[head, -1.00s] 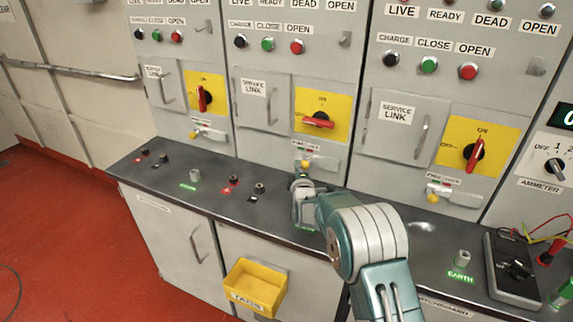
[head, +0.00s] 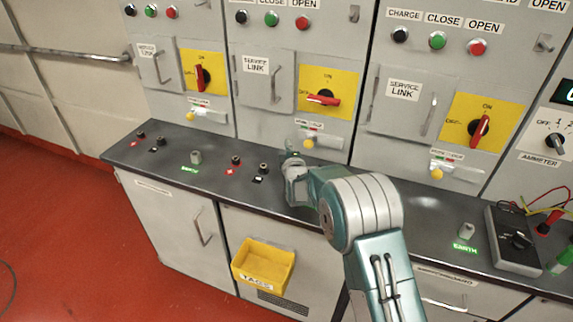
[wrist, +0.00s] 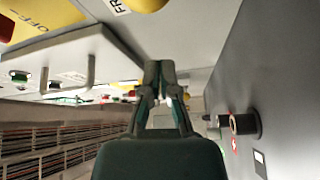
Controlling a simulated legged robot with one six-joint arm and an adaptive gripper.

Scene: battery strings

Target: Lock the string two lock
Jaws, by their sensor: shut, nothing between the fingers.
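The string two lock is a yellow knob (head: 309,143) with a pale slide bar on the middle panel, under a small label whose words are too small to read. Above it, the red switch handle (head: 323,99) lies level, pointing at OFF on its yellow plate (head: 345,84). My gripper (head: 289,150) is just left of and below the knob, over the bench top. In the wrist view, the closed fingers (wrist: 160,72) are empty; the yellow knob (wrist: 146,4) shows at the top edge, apart from them, beside a partly cut-off label.
Similar lock knobs sit on the left panel (head: 190,117) and right panel (head: 437,174); their red handles stand upright. Terminals (head: 236,160) and (head: 264,168) rise from the bench left of my gripper. A meter (head: 514,241) with leads lies at right. A tags bin (head: 263,266) hangs in front.

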